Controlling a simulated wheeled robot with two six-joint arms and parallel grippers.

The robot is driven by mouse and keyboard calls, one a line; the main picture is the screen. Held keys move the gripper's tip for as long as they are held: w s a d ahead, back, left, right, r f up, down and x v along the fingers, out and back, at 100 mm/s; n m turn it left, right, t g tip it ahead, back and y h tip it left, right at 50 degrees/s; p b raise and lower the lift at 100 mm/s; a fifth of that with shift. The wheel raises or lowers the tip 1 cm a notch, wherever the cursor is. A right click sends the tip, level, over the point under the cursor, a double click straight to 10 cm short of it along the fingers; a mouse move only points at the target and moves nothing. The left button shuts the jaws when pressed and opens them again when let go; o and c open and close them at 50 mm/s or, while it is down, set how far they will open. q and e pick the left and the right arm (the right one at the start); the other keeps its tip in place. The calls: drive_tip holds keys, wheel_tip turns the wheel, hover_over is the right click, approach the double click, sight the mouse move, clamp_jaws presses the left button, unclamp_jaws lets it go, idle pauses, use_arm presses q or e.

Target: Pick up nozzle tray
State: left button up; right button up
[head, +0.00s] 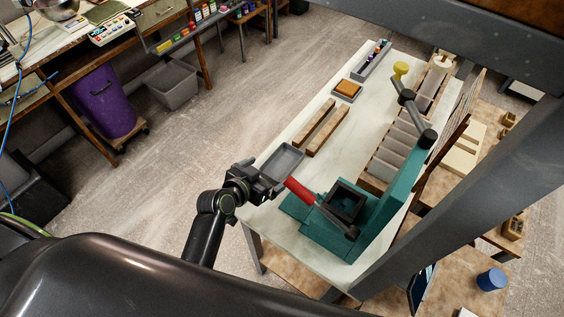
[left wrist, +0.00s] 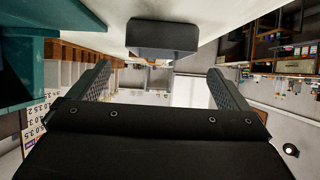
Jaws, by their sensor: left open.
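A shallow grey tray (head: 283,160), likely the nozzle tray, sits at the left edge of the pale worktable (head: 333,92). It looks empty. My left gripper (head: 272,180) is at the tray's near left side, by the table edge. In the left wrist view the left gripper (left wrist: 161,85) has its two fingers wide apart with nothing between them. A dark grey block-like end, probably the same tray (left wrist: 162,38), shows just beyond the fingers, roughly centred between them. Whether a finger touches it cannot be told. My right gripper is not in view.
A teal press (head: 335,235) with a red-handled lever (head: 300,190) stands close right of the tray. Two wooden bars (head: 322,128), an orange-topped block (head: 347,88) and a long grey tray with small items (head: 372,60) lie farther back. Open floor is left of the table.

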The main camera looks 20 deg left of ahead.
sight(279, 169)
use_arm(q)
drive_tip(key=shift+x, duration=1)
drive_tip(key=shift+w+d+p, duration=0.2)
drive_tip(key=shift+w+p, duration=0.4)
drive_tip(key=shift+p, duration=0.05)
drive_tip(key=p+x, duration=0.1)
drive_tip(key=x, duration=0.1)
drive_tip(key=shift+w+d+f, duration=0.1)
drive_tip(key=shift+w+f, duration=0.05)
drive_tip(key=shift+w, duration=0.2)
drive_tip(key=shift+w+d+f, duration=0.2)
drive_tip(key=shift+w+f, duration=0.15)
drive_tip(key=shift+w, duration=0.15)
drive_tip(key=shift+c, duration=0.5)
drive_tip(key=c, duration=1)
